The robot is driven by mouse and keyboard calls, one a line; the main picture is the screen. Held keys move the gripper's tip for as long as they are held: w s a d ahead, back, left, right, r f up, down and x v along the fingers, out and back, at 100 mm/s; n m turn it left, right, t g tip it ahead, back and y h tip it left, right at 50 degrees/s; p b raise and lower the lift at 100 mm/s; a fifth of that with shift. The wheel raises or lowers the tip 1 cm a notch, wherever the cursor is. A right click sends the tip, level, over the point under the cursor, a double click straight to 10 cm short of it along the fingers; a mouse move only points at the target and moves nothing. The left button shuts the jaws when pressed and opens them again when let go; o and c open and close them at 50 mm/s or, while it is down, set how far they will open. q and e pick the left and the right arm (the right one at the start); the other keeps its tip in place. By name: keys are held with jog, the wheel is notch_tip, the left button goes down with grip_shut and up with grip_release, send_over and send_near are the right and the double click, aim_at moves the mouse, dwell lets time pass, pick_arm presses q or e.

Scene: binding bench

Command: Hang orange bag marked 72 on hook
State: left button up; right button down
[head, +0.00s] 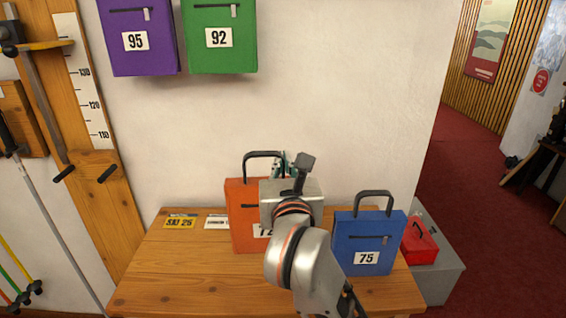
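The orange bag (242,208) stands upright on the wooden bench, its black handle (263,154) pointing up. My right arm covers its right part and much of its number label, where only a 7 and part of another digit show. My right gripper (297,166) is at the height of the handle, close to its right side. I cannot tell whether it touches the handle or how far its fingers are apart. My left gripper is not in view. No bare hook for the bag shows on the wall.
A purple bag (138,58) marked 95 and a green bag (220,58) marked 92 hang on the wall. A blue bag (361,242) marked 75 stands right on the bench (190,262). Cards lie at the bench's back left. A red box (420,246) sits on a grey block.

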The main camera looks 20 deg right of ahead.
aim_at(283, 152)
notch_tip(283, 152, up, 3)
jog(key=shift+f+p, duration=0.2)
jog(key=shift+p, duration=0.75)
jog(key=shift+r, duration=1.3)
jog(key=shift+d+f, duration=0.1)
jog(key=shift+d, duration=0.05)
